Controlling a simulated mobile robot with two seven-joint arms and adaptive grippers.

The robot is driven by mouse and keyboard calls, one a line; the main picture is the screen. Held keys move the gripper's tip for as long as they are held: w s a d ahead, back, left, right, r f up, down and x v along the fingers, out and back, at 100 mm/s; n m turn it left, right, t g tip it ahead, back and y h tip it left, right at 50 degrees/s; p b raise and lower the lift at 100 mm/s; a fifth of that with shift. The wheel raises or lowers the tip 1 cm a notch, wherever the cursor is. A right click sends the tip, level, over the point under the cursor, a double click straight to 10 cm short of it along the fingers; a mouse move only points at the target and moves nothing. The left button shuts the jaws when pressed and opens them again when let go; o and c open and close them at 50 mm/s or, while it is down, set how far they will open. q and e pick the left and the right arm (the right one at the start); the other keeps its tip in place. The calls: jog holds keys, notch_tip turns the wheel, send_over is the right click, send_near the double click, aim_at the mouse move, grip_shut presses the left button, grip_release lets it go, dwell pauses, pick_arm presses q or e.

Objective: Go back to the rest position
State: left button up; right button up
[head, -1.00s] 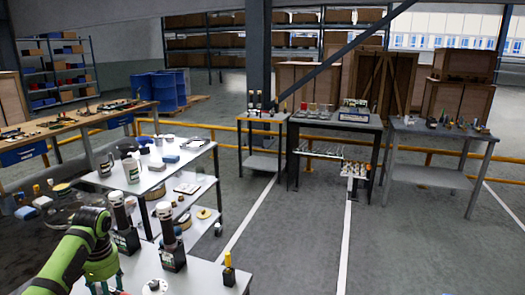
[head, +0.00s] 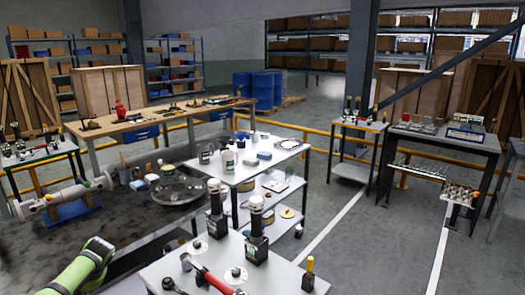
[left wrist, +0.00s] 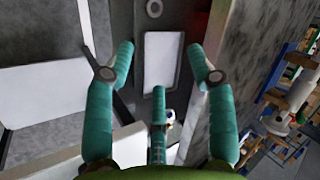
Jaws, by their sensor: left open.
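In the left wrist view my left gripper (left wrist: 160,68) has its teal fingers spread apart, with nothing held between them. Below the fingers are a dark surface with a pale rectangular panel (left wrist: 162,60) and a small ring-shaped part. In the head view only my green left arm (head: 85,267) shows at the lower left, left of the near white bench (head: 165,265); its fingers are out of the picture. My right gripper is in neither view.
Two dark devices with white tops (head: 257,230) and a red-handled tool (head: 210,280) are on the near bench. A second white table (head: 235,172) stands behind it. A large grey pipe assembly (head: 62,195) lies left. Open floor (head: 350,240) is at the right.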

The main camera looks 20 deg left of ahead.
pick_arm(q)
jog(key=s+a+f+m+t+y, duration=0.1)
jog(key=s+a+f+m, duration=0.3)
jog(key=s, duration=0.5)
jog(key=s+a+f+m+t, duration=0.1)
jog(key=s+a+f+m, duration=0.1)
jog(key=s+f, duration=0.5)
jog(key=s+a+f+m+t+y, duration=0.1)
jog(key=s+a+f+m, duration=0.25)
jog(key=s, duration=0.65)
jog(key=s+d+f+n+h, duration=0.1)
jog(key=s+d+f+h, duration=0.15)
jog(key=d+f, duration=0.8)
jog(key=s+d+f+n+h, duration=0.1)
jog(key=s+d+f+h, duration=0.15)
jog(key=d+f, duration=0.85)
jog(key=s+d+f+n+h, duration=0.1)
jog(key=d+f+h, duration=0.1)
jog(key=d, duration=1.5)
jog(key=s+d+f+g+h, duration=0.1)
jog(key=d+f+h, duration=0.1)
jog(key=d, duration=1.6)
jog(key=shift+s+d+f+n, duration=0.3)
jog(key=shift+d+f+n, duration=0.05)
jog(key=shift+f, duration=0.25)
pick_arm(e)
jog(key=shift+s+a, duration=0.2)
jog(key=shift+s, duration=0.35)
